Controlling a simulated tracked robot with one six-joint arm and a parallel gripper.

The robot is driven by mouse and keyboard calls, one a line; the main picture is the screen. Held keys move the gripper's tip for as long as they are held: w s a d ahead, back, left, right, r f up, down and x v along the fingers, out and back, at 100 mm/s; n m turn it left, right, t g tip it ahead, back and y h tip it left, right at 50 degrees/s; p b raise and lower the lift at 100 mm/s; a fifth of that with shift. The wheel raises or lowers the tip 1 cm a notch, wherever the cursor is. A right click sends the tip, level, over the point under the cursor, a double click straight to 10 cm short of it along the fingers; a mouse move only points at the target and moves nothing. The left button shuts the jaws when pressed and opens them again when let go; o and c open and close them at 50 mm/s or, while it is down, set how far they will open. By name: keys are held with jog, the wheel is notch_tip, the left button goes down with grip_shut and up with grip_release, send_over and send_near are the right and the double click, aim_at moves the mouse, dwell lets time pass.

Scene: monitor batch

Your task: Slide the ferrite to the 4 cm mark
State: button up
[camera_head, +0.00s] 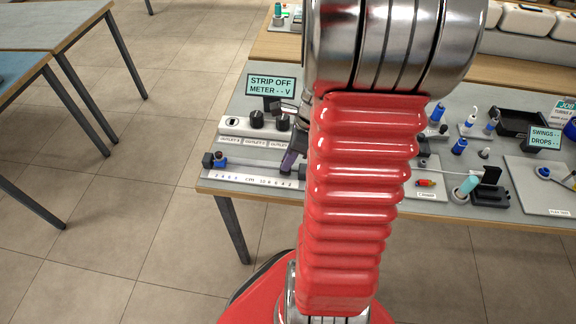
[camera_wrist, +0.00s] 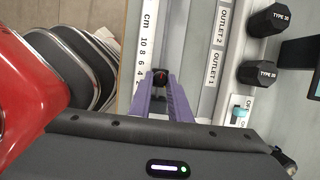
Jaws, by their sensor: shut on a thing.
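The scale is a white ruler strip (camera_head: 236,178) along the front edge of the bench, marked in cm, and a pale rail (camera_head: 258,164) runs behind it. In the wrist view the strip (camera_wrist: 147,45) lies just left of my gripper. My gripper (camera_wrist: 161,76) has purple fingers closed around a small dark piece with a reddish centre (camera_wrist: 160,80), which looks like the ferrite. It is mostly hidden between the fingers, and its exact mark cannot be read. In the head view my gripper (camera_head: 288,163) is down at the rail, and my arm hides the right part of it.
A black block (camera_head: 207,160) and a small blue part (camera_head: 221,162) sit at the rail's left end. The outlet strip (camera_head: 240,127) with black plugs stands close behind the rail. Small parts fill the bench's right side.

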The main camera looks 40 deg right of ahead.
jog(key=shift+w+a, duration=0.6)
jog(key=shift+w, duration=0.1)
jog(key=o, duration=1)
jog(key=shift+r, duration=0.15)
jog(key=shift+r, duration=0.35)
jog(key=shift+r, duration=0.35)
jog(key=shift+r, duration=0.35)
jog(key=shift+r, duration=0.35)
